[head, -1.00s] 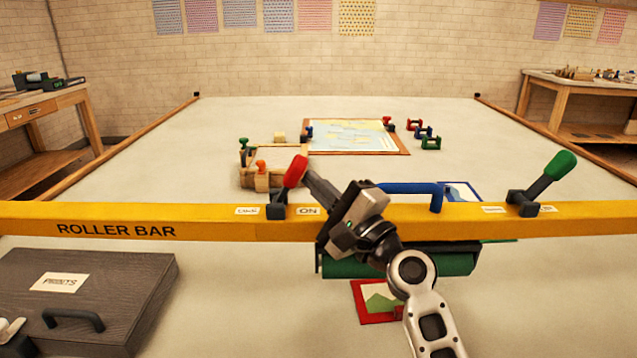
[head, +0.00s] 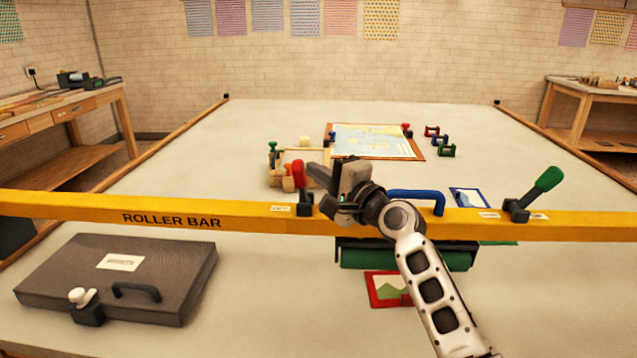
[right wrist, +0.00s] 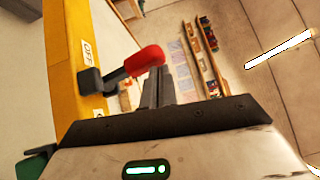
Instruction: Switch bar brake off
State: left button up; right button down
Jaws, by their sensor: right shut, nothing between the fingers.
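The bar brake is a lever with a red grip (head: 298,173) on a dark pivot (head: 304,206), fixed on the yellow roller bar (head: 172,220). The lever stands near upright and leans slightly left in the head view. The red grip also shows in the right wrist view (right wrist: 146,60). A small white label (head: 280,209) sits left of the pivot; its print is too small to read here. My right gripper (head: 314,174) is shut and empty, with its fingertips close against the grip's right side; contact is hard to tell. My left gripper is out of view.
A green-handled lever (head: 542,181) stands at the bar's right, and a blue handle (head: 415,194) is in between. A green roller (head: 390,257) hangs below the bar. A dark case (head: 190,257) lies front left. The table centre behind the bar holds a framed picture (head: 370,142).

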aim_at(300, 170)
jog(key=shift+w+a+r, duration=0.1)
jog(key=shift+a, duration=0.55)
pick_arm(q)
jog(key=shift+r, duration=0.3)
pick_arm(e)
jog(key=shift+w+a, duration=0.2)
jog(key=shift+a, duration=0.55)
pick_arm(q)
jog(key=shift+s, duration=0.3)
pick_arm(e)
jog(key=shift+s+a, duration=0.1)
